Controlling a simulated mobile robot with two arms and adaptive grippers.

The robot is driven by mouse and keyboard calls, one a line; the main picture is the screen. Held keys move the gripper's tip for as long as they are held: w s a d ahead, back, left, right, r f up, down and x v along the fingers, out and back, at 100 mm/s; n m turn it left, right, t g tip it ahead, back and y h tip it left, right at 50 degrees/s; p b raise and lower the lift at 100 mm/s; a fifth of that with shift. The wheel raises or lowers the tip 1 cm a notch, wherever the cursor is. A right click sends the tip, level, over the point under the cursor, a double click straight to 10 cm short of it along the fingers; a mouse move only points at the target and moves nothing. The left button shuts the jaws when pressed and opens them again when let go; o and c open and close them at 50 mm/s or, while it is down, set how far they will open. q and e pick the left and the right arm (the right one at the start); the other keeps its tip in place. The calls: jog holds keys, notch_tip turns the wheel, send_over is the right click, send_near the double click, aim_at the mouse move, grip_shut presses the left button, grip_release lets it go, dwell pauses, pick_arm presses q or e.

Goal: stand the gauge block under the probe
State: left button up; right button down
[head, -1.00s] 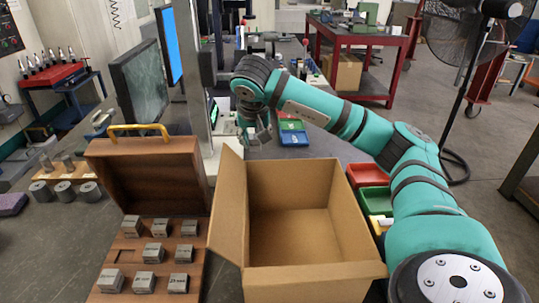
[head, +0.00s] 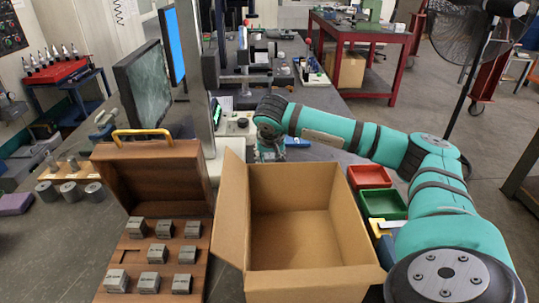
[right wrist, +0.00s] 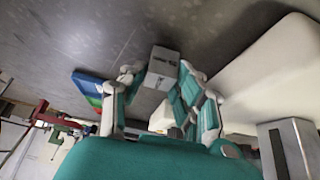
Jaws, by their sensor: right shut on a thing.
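My right gripper (right wrist: 163,90) is shut on a grey gauge block (right wrist: 164,66), held between its fingertips in the right wrist view. In the head view the right gripper (head: 268,151) is behind the cardboard box's far edge, and the block cannot be made out there. A pale instrument base with a black knob (head: 242,122) stands behind the gripper, with a grey horizontal arm (head: 245,78) above it. The probe tip is too small to tell. The held block is apart from the instrument. My left gripper is not in view.
An open cardboard box (head: 300,215) stands in front. A wooden case (head: 203,262) at left holds several gauge blocks (head: 149,282) and one empty slot. Red (head: 369,176) and green (head: 383,203) bins sit right of the box. A monitor (head: 145,85) stands at left.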

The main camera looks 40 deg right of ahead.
jog(key=c, duration=1)
grip_release()
jog(key=shift+f, duration=0.1)
jog(key=shift+r, duration=0.25)
jog(key=v, duration=1.1)
jog(key=shift+s+a+r+b, duration=0.2)
jog(key=shift+r+b, duration=0.15)
